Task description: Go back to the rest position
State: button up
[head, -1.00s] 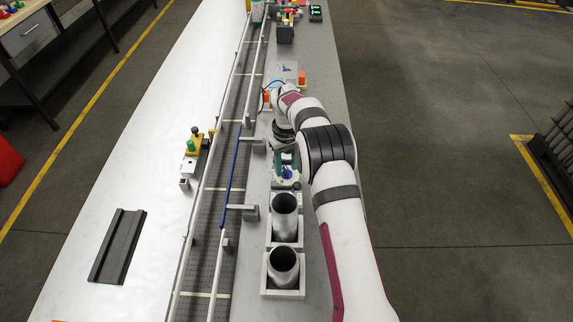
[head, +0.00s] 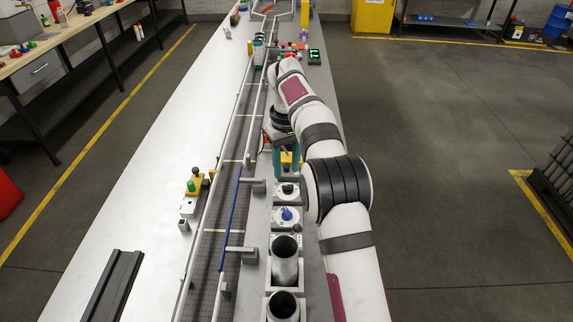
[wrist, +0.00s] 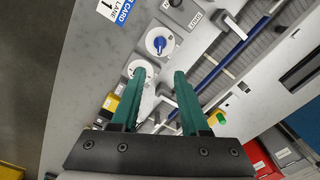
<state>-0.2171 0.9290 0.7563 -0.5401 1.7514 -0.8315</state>
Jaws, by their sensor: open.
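My gripper (head: 287,172) is at the end of my arm, which reaches away along the right side of the table. Its two green fingers also show in the wrist view (wrist: 158,76), spread apart with nothing between them. They point down over the control panels. A round blue knob (head: 287,214) sits on a white plate just nearer than the fingers, and it also shows beyond the fingertips in the wrist view (wrist: 160,43). Two open grey metal cylinders (head: 285,262) stand upright in square holders at the near end, apart from the gripper.
A conveyor (head: 224,220) with rails and a blue strip runs along the left of my arm. A button box (head: 194,185) stands beyond it. A dark channel (head: 113,285) lies on the bare white table. Coloured items and a green display (head: 314,56) are at the far end.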

jog(key=shift+r, duration=0.1)
dwell(0.3)
jog(key=s+d+r+m, duration=0.3)
jog(key=s+r, duration=0.2)
jog(key=s, duration=0.3)
jog(key=s+d+r+m, duration=0.2)
jog(key=s+d+r, duration=0.15)
jog(key=s, duration=0.55)
jog(key=s+d+f+m+y, duration=0.1)
jog(key=s+f+m, duration=0.1)
jog(key=s, duration=0.9)
jog(key=s+f+m, duration=0.3)
jog(key=s+m, duration=0.1)
jog(key=s, duration=0.8)
jog(key=shift+d+f+y, duration=0.35)
jog(key=shift+y, duration=0.05)
jog(key=shift+w, duration=0.1)
